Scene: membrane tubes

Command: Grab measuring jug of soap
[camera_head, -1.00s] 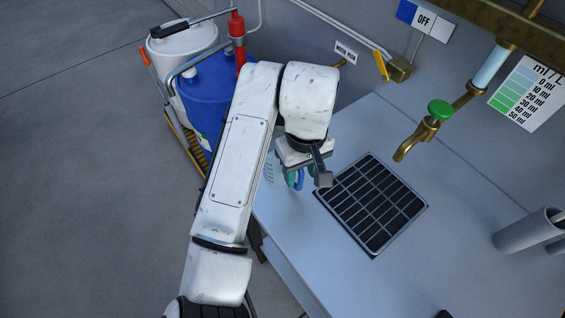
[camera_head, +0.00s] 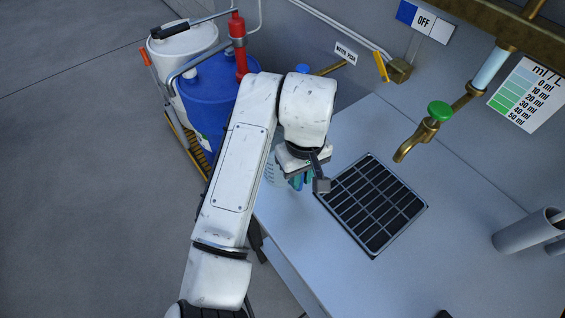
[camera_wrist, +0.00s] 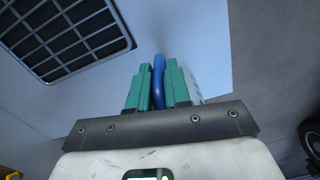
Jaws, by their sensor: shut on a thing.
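My gripper (camera_wrist: 159,88) is shut on the blue handle (camera_wrist: 158,80) of the measuring jug, which stands between the two green fingers in the wrist view. In the head view my gripper (camera_head: 300,181) is at the left edge of the table, left of the drain grate. The clear measuring jug (camera_head: 272,170) shows only in part there, behind my arm and wrist. Its contents are hidden, and I cannot tell whether it touches the table.
The black drain grate (camera_head: 372,205) lies in the grey table (camera_head: 310,245). A brass tap with a green knob (camera_head: 438,111) hangs over its far side. Grey tubes (camera_head: 527,230) stand at the right. Blue (camera_head: 208,92) and white (camera_head: 181,45) drums stand behind my arm.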

